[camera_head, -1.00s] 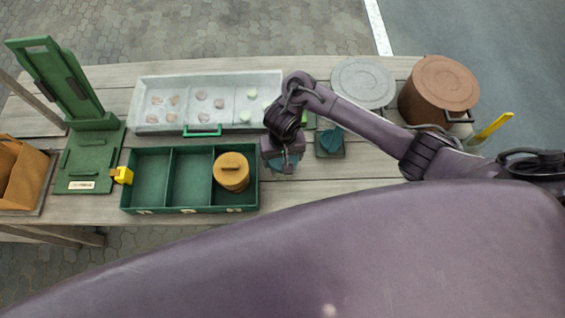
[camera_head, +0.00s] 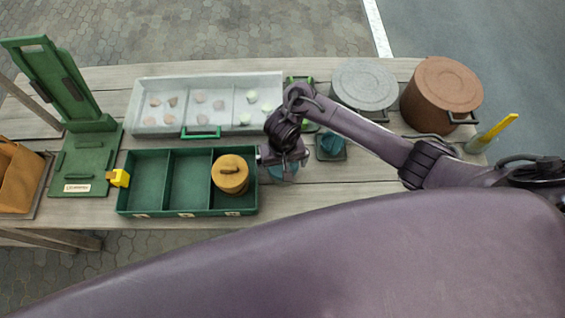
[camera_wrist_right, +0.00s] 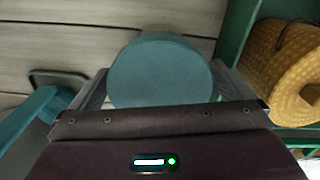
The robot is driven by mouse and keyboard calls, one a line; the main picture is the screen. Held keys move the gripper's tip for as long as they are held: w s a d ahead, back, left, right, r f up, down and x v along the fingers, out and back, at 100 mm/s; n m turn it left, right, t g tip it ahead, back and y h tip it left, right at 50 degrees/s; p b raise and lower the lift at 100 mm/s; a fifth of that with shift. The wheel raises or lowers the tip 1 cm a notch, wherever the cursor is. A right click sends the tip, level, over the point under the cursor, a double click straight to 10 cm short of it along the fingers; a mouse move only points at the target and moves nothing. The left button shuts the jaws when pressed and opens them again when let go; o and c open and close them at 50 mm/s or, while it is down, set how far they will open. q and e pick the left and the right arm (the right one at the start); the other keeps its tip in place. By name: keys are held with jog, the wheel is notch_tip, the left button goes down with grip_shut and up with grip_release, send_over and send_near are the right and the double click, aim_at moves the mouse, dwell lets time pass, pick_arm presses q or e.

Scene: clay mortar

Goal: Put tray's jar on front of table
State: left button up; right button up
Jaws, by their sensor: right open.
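A teal round jar (camera_head: 284,175) stands on the table just right of the green compartment tray (camera_head: 165,212). In the right wrist view the round top of the teal jar (camera_wrist_right: 160,70) sits between the fingers of my right gripper (camera_wrist_right: 162,84), which is open around it. In the head view my right gripper (camera_head: 283,163) is over this jar and partly hides it. A yellow jar with a lid and handle (camera_head: 230,178) stands in the tray's right compartment. My left gripper is not in view.
Another teal object (camera_head: 331,143) sits on a small dark square base behind the jar. A grey tray (camera_head: 160,87) with small pieces lies at the back. A grey lidded pot (camera_head: 363,84) and a brown pot (camera_head: 441,90) stand at back right. A green press (camera_head: 88,160) is left.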

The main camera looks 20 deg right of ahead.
notch_tip(320, 180, up, 10)
jog(key=p, duration=0.8)
jog(key=shift+r, duration=0.2)
jog(key=shift+w+r, duration=0.15)
jog(key=shift+r, duration=0.4)
jog(key=shift+r+p, duration=0.3)
jog(key=shift+r, duration=0.05)
jog(key=shift+s, duration=0.2)
